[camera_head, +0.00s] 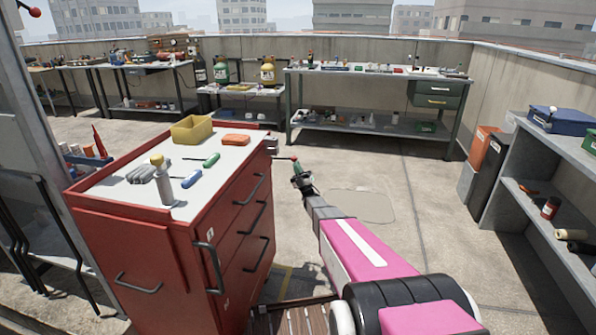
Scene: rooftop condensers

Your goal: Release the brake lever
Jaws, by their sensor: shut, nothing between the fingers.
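The red tool cart (165,255) stands at the left with a pale top. A thin dark lever with a red tip (294,158) sticks out to the right from the cart's far right side; it looks like the brake lever. My gripper (298,172) is shut and empty, at the end of my pink arm. In the picture its fingertips lie just below the red tip; I cannot tell whether they touch it. The lever's root at the cart is small and hard to make out.
On the cart lie a yellow bin (192,129), an orange box (236,140), screwdrivers and a grey bottle (163,182). A workbench (375,73) stands behind, a grey shelf (520,150) at right. The concrete floor between is clear, with a flat patch (360,205).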

